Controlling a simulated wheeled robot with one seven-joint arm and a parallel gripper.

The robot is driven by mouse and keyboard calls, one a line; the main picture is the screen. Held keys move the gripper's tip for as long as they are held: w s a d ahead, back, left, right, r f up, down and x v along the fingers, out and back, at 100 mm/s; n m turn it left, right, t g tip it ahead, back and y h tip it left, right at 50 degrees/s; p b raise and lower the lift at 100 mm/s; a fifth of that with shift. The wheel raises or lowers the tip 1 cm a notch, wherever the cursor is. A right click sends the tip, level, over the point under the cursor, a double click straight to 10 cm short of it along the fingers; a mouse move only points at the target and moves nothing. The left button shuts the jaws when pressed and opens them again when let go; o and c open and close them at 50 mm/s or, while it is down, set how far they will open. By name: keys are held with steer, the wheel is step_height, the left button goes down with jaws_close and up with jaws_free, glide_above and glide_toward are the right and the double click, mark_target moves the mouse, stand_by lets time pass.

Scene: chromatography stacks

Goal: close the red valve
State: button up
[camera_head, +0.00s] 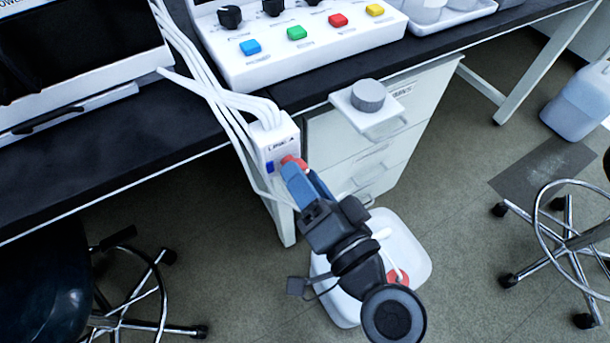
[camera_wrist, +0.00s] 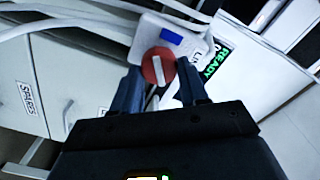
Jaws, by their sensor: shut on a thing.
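The red valve (camera_wrist: 158,66) is a round red knob with a pale bar across its face, on the front of a white box (camera_head: 275,143) marked with "LINE A" style lettering. In the head view the red valve (camera_head: 293,161) shows only as a small red edge past my fingertips. My gripper (camera_head: 297,170) reaches up to the box from below right, its blue fingers at the valve. In the wrist view my gripper (camera_wrist: 163,90) has one finger on each side of the knob, shut on it. A blue patch sits beside the valve on the box.
White tubes (camera_head: 205,85) run from the box up over the dark bench (camera_head: 110,165). A control panel (camera_head: 300,40) with coloured buttons stands on the bench. A grey knob (camera_head: 368,96) sits on a white plate at the bench edge. A white container (camera_head: 410,250) stands below my arm. Stools stand left and right.

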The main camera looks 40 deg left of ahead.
steer(key=shift+f+m+p, duration=0.15)
steer(key=shift+m+p, duration=1.1)
steer(key=shift+m, duration=2.25)
steer(key=o, duration=1)
steer(key=shift+o, duration=0.2)
steer(key=v, duration=0.8)
